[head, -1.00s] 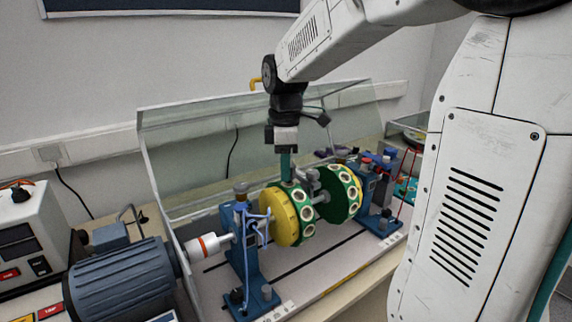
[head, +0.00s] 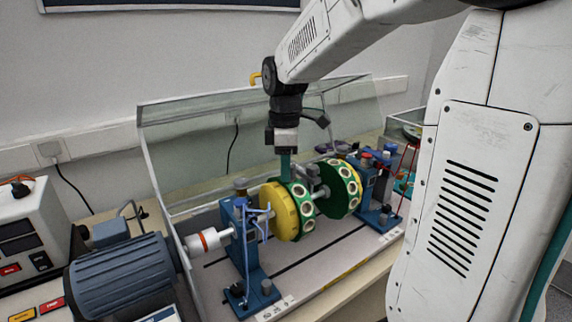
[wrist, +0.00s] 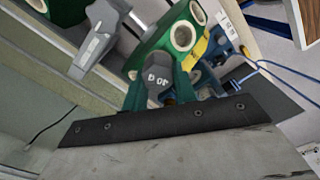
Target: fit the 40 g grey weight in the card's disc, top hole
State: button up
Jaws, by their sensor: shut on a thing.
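My gripper (head: 286,177) points down over the near disc (head: 280,213), which has a yellow face and a green rim with pale-ringed holes. In the wrist view its green fingers (wrist: 160,92) are shut on the grey weight (wrist: 159,78), whose end carries small, upside-down lettering. The disc's green rim (wrist: 160,42) lies just beyond the weight, with an open ringed hole (wrist: 183,36) close by. The top hole is hidden by the fingers and weight, so I cannot tell whether the weight is in it. In the head view the weight is hidden.
A second green disc (head: 338,190) sits on the same shaft to the right. Blue bearing stands (head: 246,250) flank the discs. A clear raised guard (head: 190,140) is behind, a blue motor (head: 125,277) at left.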

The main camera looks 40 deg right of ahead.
jog(key=shift+f, duration=0.1)
jog(key=o, duration=1)
notch_tip(320, 180, up, 8)
jog(key=shift+f, duration=0.1)
